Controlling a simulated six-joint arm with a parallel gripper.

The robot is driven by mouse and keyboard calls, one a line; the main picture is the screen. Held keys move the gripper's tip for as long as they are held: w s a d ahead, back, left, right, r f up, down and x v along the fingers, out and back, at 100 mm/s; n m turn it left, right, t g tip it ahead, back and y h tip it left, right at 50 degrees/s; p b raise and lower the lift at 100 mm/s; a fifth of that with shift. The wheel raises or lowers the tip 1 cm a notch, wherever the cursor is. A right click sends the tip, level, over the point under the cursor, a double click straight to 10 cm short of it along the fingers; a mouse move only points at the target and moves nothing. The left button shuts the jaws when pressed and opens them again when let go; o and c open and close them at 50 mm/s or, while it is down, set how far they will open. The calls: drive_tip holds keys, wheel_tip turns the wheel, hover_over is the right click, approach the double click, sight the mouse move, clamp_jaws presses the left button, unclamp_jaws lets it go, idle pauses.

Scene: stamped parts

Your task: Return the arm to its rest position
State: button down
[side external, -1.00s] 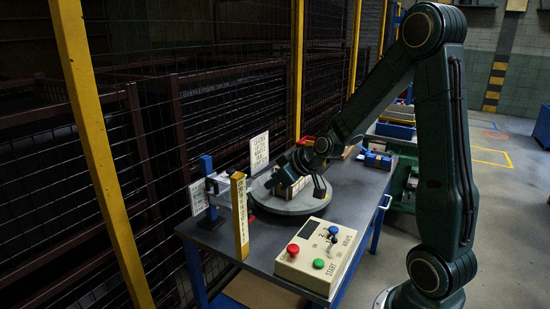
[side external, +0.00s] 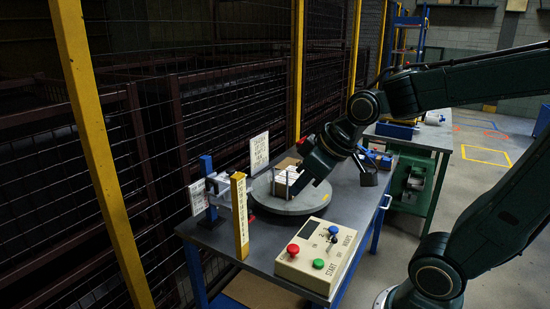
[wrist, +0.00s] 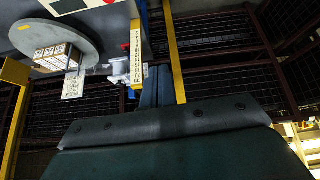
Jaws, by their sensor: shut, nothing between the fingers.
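My gripper (side external: 297,184) points down and left in the side external view, at the end of my bent wrist. It is shut, with nothing held. It appears in front of a light brown box bundle (side external: 281,180) on the round grey turntable (side external: 287,209) and hides part of the bundle. I cannot tell the exact gap between them. In the wrist view, the bundle (wrist: 58,57) sits on the turntable (wrist: 77,32). A large dark part of my own arm fills the bottom of that view, and the fingertips do not show there.
A cream control box (side external: 300,272) with coloured buttons stands at the table's front. A yellow lettered post (side external: 240,217) and a blue post (side external: 207,172) stand left of the turntable. Mesh fencing (side external: 110,200) runs along the left. Open floor (side external: 490,165) lies to the right.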

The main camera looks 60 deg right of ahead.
drive_tip(key=s+a+r+m+g, duration=0.1)
drive_tip(key=s+a, duration=0.1)
drive_tip(key=s, duration=0.7)
drive_tip(key=shift+s+r, duration=0.25)
drive_tip(key=shift+r, duration=0.05)
